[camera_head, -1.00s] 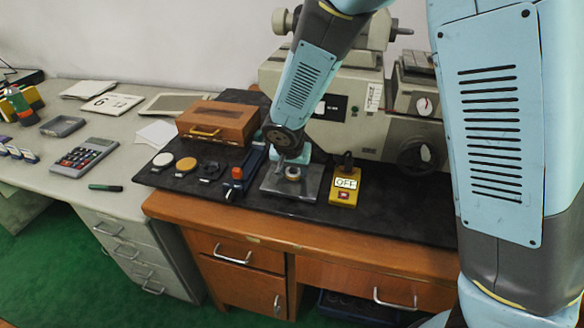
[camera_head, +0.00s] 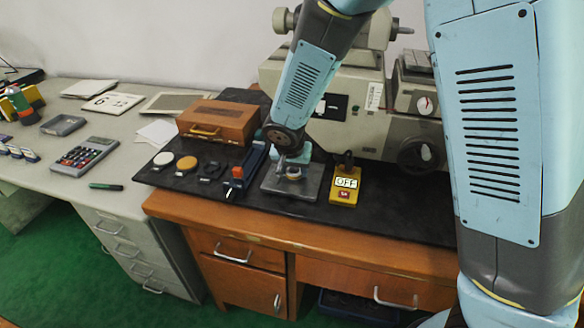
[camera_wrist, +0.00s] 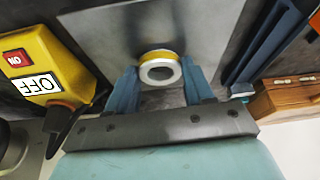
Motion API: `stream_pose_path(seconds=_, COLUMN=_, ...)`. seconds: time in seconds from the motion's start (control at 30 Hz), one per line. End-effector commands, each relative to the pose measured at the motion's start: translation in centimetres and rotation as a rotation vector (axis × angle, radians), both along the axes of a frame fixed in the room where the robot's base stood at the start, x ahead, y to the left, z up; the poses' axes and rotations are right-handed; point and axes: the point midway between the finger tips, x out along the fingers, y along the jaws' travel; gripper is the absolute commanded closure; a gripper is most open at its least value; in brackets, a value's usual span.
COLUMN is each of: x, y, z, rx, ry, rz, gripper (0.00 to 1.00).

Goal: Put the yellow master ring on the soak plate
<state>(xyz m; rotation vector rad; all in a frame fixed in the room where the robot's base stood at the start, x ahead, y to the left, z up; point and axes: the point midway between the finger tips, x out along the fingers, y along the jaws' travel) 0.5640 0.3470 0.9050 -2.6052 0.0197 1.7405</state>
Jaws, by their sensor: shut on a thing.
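The yellow master ring (camera_head: 293,176), pale with a yellow band, is at the middle of the grey metal plate, which I take for the soak plate (camera_head: 312,190). In the wrist view the ring's (camera_wrist: 159,63) round face and yellow band show between the two blue fingers of my gripper (camera_wrist: 160,84). My gripper (camera_head: 292,170) is shut on the ring, one finger on each side. The plate (camera_wrist: 205,30) lies behind the ring in that view. I cannot tell whether the ring touches the plate or hangs just above it.
A yellow switch box (camera_head: 343,195) marked OFF stands right of the plate. A blue tool with an orange part (camera_head: 237,173) lies left. White (camera_head: 162,159), yellow (camera_head: 186,163) and black discs are further left, before a wooden case (camera_head: 217,123). A large machine stands behind.

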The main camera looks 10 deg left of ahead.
Motion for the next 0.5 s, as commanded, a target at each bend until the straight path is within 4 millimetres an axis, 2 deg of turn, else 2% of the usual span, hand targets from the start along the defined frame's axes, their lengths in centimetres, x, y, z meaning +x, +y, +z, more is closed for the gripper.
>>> stream_pose_path(seconds=0.5, x=0.00, y=0.01, z=-0.43, rx=0.000, ry=0.000, rz=0.000, gripper=0.83)
